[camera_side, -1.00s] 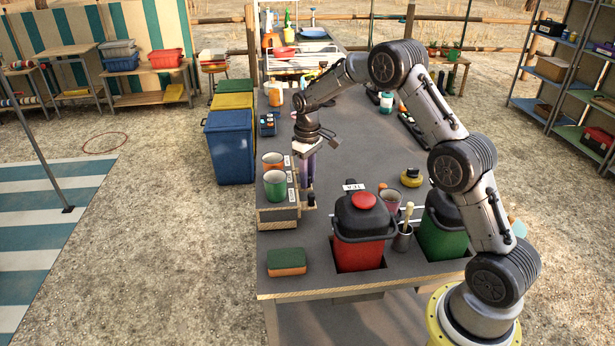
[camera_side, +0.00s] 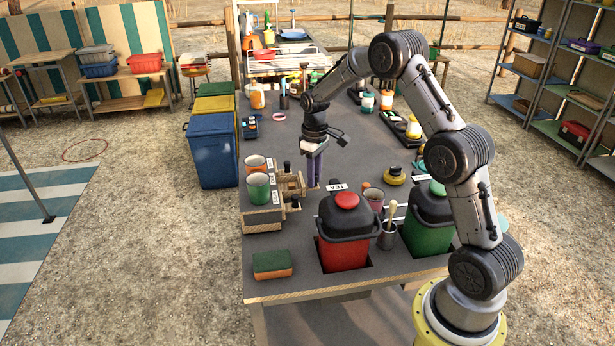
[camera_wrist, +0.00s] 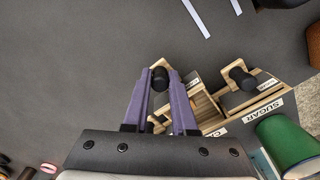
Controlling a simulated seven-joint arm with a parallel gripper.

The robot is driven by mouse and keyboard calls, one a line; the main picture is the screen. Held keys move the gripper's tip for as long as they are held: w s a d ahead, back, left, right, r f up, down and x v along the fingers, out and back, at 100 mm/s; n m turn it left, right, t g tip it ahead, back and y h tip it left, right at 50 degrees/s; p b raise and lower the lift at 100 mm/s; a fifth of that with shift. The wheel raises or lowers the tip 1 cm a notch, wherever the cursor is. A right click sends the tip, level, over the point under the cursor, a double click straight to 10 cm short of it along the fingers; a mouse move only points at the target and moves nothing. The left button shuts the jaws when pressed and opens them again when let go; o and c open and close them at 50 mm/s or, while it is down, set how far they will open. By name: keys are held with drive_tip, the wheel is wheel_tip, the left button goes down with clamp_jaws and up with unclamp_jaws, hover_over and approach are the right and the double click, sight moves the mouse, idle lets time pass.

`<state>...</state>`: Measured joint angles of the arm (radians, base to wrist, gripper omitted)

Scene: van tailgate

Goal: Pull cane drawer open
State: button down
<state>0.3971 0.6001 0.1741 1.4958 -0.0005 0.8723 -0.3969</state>
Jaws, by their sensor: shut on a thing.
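My gripper (camera_wrist: 159,76) has purple fingers, shut on a black knob (camera_wrist: 160,79) in the wrist view. The cane drawer (camera_wrist: 207,102), of pale wood, lies just right of the fingers and is partly hidden by them. Its label (camera_wrist: 218,132) is mostly covered, with only its start showing. In the side view my gripper (camera_side: 315,180) points down, right of the small drawer unit (camera_side: 262,218). Pale drawer wood (camera_side: 291,185) sticks out from the unit toward my gripper. The held knob is hard to make out there.
The sugar drawer's knob (camera_wrist: 242,77) is close on the right in the wrist view. An orange cup (camera_side: 256,163) and a green cup (camera_side: 258,188) stand on the unit. A red canister (camera_side: 343,240) stands in front.

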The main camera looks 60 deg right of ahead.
drive_tip(key=shift+w+r, duration=0.1)
drive_tip(key=c, duration=1)
unclamp_jaws()
wheel_tip(320, 180, up, 14)
